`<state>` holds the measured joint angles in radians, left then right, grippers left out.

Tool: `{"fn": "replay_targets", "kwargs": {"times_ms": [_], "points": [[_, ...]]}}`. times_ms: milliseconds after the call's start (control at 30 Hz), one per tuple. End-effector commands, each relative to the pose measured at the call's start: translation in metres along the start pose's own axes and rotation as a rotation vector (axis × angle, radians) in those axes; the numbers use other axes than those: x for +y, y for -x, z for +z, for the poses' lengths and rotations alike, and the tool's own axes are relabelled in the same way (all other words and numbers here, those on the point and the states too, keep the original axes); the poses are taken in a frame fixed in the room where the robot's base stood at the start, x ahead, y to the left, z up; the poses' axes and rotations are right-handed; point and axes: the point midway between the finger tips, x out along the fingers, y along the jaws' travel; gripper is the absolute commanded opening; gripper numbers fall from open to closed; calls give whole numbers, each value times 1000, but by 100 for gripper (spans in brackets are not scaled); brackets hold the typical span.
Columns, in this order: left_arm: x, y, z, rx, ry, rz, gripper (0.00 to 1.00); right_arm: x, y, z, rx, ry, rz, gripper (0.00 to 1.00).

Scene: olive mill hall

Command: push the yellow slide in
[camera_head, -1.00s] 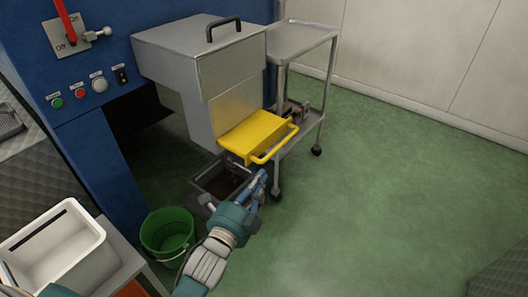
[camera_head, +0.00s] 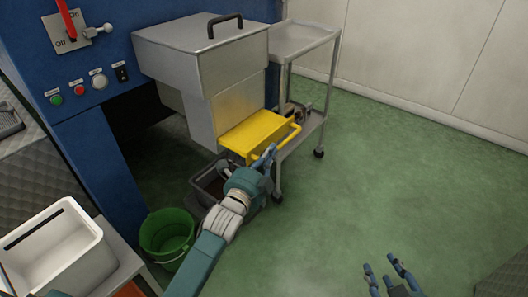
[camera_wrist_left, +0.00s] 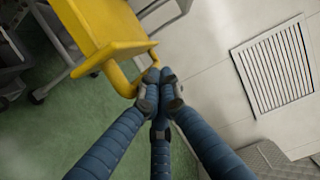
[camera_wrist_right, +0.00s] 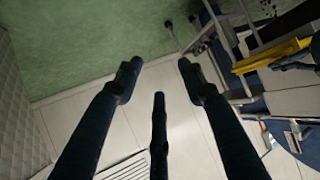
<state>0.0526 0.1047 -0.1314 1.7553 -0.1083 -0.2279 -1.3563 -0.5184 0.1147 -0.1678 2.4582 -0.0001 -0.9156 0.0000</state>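The yellow slide (camera_head: 258,132) sticks out from the lower front of the grey metal housing (camera_head: 215,75), with a bar handle along its outer edge. In the left wrist view the slide (camera_wrist_left: 95,25) fills the upper left. My left gripper (camera_head: 269,156) is at the handle's near end, with its fingers closed together (camera_wrist_left: 158,76). The fingertips are beside the handle, touching or nearly touching it; I cannot tell which. My right gripper (camera_head: 392,268) is open and empty over the floor at the lower right. Its spread fingers show in the right wrist view (camera_wrist_right: 155,75).
A grey wheeled cart (camera_head: 305,38) stands right of the housing. A dark bin (camera_head: 207,187) is below the slide, partly hidden by my left arm. A green bucket (camera_head: 168,235) and a white container (camera_head: 60,250) are at lower left. The floor at right is clear.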

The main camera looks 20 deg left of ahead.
Motion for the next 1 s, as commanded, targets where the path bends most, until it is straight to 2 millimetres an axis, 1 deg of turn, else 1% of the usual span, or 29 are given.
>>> {"fn": "replay_targets", "kwargs": {"times_ms": [33,100,200,300,700,767,867,967,1000], "points": [[1,-2,6,1,-2,-1,0,-1,-2,-6,31,0,-3,40],[0,-3,12,1,-1,-1,0,-2,-2,-15,67,0,-5,40],[0,-4,17,1,1,-1,0,-4,-3,-24,102,0,-7,40],[0,-5,20,1,1,-1,0,-4,-3,-29,121,0,-8,40],[-1,-6,23,1,0,0,0,-4,-2,-29,117,0,-8,40],[-1,-7,29,1,-2,1,0,-3,-1,-22,84,0,-5,40],[-2,-11,45,0,-6,1,0,0,2,1,-12,0,1,40],[-3,-18,72,-2,-11,1,0,4,9,29,-129,-2,8,40],[-4,-21,84,-3,-11,0,0,5,12,39,-173,-2,10,40]]}}
